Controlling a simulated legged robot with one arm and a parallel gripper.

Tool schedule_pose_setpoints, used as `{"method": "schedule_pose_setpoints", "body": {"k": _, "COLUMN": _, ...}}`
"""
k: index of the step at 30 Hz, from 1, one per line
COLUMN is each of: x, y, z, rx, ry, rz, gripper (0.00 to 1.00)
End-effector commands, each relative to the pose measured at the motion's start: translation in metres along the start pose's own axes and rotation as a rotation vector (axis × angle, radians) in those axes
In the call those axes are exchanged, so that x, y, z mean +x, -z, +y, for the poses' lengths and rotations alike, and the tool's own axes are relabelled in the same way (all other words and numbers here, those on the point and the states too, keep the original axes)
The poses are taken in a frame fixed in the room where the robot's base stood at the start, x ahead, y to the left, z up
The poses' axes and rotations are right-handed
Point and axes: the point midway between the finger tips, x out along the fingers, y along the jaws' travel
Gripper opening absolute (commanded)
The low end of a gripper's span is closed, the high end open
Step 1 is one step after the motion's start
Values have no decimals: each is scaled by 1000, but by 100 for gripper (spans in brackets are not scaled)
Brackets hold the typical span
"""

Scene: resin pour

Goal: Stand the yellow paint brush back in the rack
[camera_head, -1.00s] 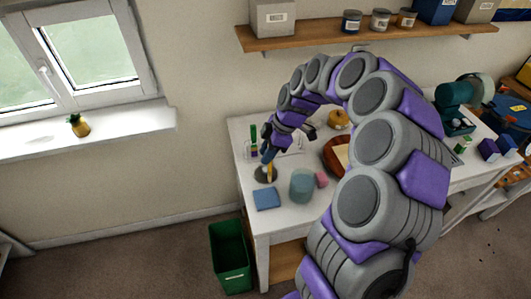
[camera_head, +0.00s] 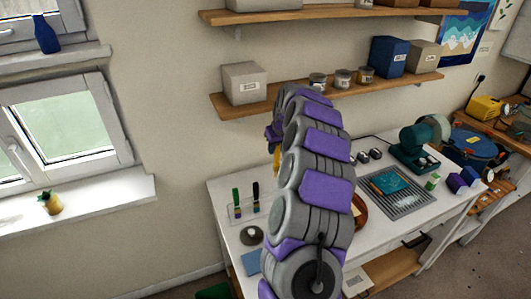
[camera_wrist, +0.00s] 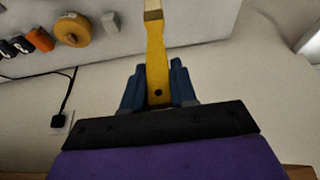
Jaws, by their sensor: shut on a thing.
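My gripper (camera_wrist: 156,88) has its blue fingers closed on the yellow paint brush (camera_wrist: 157,62), with the handle's holed end between them and the pale tip pointing away from my wrist. In the head view the brush (camera_head: 277,158) shows only partly beside my arm, raised above the table; the gripper (camera_head: 272,135) is largely hidden there. The rack (camera_head: 241,216) stands at the left of the white table, with a green-handled and a dark-handled brush upright in it. The held brush is apart from the rack, above and to its right.
A round grey holder (camera_head: 251,235) stands in front of the rack, near a blue sheet (camera_head: 251,262). Shelves with boxes (camera_head: 244,82) and jars (camera_head: 318,80) are on the wall above.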

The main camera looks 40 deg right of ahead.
Motion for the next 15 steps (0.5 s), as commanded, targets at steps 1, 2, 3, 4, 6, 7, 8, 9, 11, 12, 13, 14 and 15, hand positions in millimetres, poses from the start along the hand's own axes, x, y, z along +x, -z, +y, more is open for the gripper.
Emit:
{"method": "schedule_pose_setpoints", "body": {"k": 1, "x": 4, "y": -2, "z": -1, "rx": 0, "ry": 0, "rz": -1, "gripper": 0}}
{"method": "schedule_pose_setpoints", "body": {"k": 2, "x": 5, "y": -2, "z": -2, "rx": -1, "ry": 0, "rz": -2, "gripper": 0}}
{"method": "schedule_pose_setpoints", "body": {"k": 3, "x": 8, "y": -4, "z": -2, "rx": -2, "ry": 0, "rz": -2, "gripper": 0}}
{"method": "schedule_pose_setpoints", "body": {"k": 4, "x": 10, "y": -5, "z": -3, "rx": -3, "ry": 0, "rz": -2, "gripper": 0}}
{"method": "schedule_pose_setpoints", "body": {"k": 6, "x": 15, "y": -7, "z": -4, "rx": -4, "ry": -1, "rz": -1, "gripper": 0}}
{"method": "schedule_pose_setpoints", "body": {"k": 7, "x": 18, "y": -8, "z": -4, "rx": -4, "ry": -1, "rz": -1, "gripper": 0}}
{"method": "schedule_pose_setpoints", "body": {"k": 8, "x": 20, "y": -9, "z": -4, "rx": -4, "ry": 0, "rz": -1, "gripper": 0}}
{"method": "schedule_pose_setpoints", "body": {"k": 9, "x": 23, "y": -10, "z": -3, "rx": -4, "ry": 0, "rz": -1, "gripper": 0}}
{"method": "schedule_pose_setpoints", "body": {"k": 11, "x": 28, "y": -12, "z": -3, "rx": -4, "ry": 0, "rz": -2, "gripper": 0}}
{"method": "schedule_pose_setpoints", "body": {"k": 12, "x": 31, "y": -13, "z": -2, "rx": -3, "ry": 1, "rz": -3, "gripper": 0}}
{"method": "schedule_pose_setpoints", "body": {"k": 13, "x": 34, "y": -14, "z": -2, "rx": -3, "ry": 1, "rz": -3, "gripper": 0}}
{"method": "schedule_pose_setpoints", "body": {"k": 14, "x": 36, "y": -15, "z": -1, "rx": -3, "ry": 2, "rz": -3, "gripper": 0}}
{"method": "schedule_pose_setpoints", "body": {"k": 15, "x": 39, "y": -16, "z": -1, "rx": -3, "ry": 2, "rz": -4, "gripper": 0}}
